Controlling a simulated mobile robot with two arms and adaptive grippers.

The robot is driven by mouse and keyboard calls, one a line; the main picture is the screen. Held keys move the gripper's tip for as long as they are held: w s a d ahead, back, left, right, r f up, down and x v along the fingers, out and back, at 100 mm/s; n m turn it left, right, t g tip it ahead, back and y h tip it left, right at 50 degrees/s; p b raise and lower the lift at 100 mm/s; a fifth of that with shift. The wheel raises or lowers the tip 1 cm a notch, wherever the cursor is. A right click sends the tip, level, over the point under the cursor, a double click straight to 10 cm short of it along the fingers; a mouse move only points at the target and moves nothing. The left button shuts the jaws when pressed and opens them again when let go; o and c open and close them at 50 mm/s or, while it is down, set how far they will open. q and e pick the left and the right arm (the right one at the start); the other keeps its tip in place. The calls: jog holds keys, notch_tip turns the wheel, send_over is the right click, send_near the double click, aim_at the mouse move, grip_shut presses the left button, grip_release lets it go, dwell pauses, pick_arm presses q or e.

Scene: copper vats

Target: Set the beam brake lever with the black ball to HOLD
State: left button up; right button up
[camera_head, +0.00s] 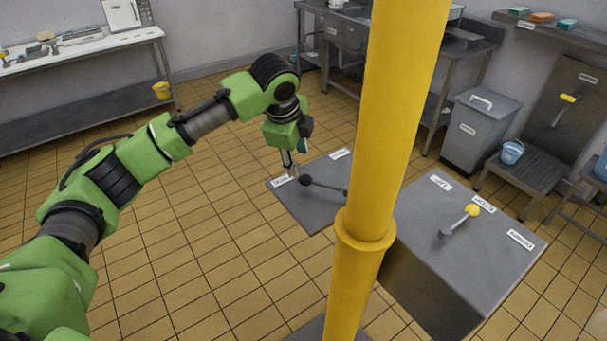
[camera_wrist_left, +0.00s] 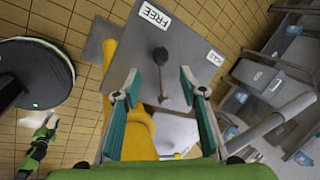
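The beam brake lever's black ball (camera_head: 306,180) sits on a grey shaft over a grey plate (camera_head: 310,211), left of the yellow post. In the left wrist view the ball (camera_wrist_left: 160,56) lies towards the FREE label (camera_wrist_left: 155,14); the HOLD label (camera_wrist_left: 216,58) is to the right. My left gripper (camera_head: 291,166) is just left of and above the ball, fingers pointing down. In the left wrist view its fingers (camera_wrist_left: 160,78) are apart, with the ball beyond their tips and nothing gripped. The post hides the lever's base in the head view. A small green limb at the wrist view's left may be my right arm.
A thick yellow post (camera_head: 385,120) stands right beside the lever plate. Right of it, a grey box (camera_head: 470,270) carries a yellow-ball lever (camera_head: 472,210). A grey bin (camera_head: 480,130) and a stand with a blue bucket are further back. Tiled floor at left is clear.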

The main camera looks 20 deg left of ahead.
aim_at(303, 177)
pick_arm(q)
jog(key=p+x, duration=0.2)
jog(key=x, duration=0.7)
jog(key=shift+w+d+f, duration=0.1)
jog(key=shift+w+f, duration=0.25)
jog(key=shift+f, duration=0.3)
grip_shut()
